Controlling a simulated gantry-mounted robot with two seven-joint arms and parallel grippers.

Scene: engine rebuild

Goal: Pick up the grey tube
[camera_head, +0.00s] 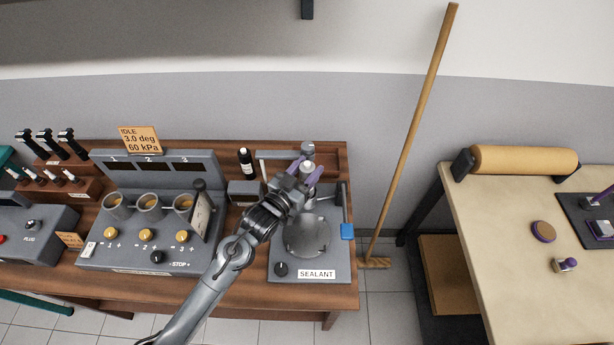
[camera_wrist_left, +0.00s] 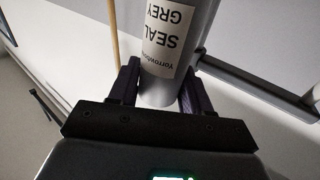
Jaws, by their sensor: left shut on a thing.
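The grey tube (camera_wrist_left: 178,45) fills the upper middle of the left wrist view. Its white label reads SEAL and GREY and appears upside down. My left gripper (camera_wrist_left: 160,92) is shut on the tube, one purple finger on each side near its end. In the head view my left gripper (camera_head: 306,173) is at the back of the sealant station (camera_head: 340,262), above its round dish (camera_head: 308,236). The tube is partly hidden there by the fingers; I cannot tell whether it touches the station. My right gripper is not in view.
A black bottle (camera_head: 246,163) stands left of my left gripper. A grey console (camera_head: 150,255) with three cups is further left on the wooden bench (camera_head: 335,288). A broom (camera_head: 412,130) leans at the right. A beige table (camera_head: 500,230) stands beyond a gap.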

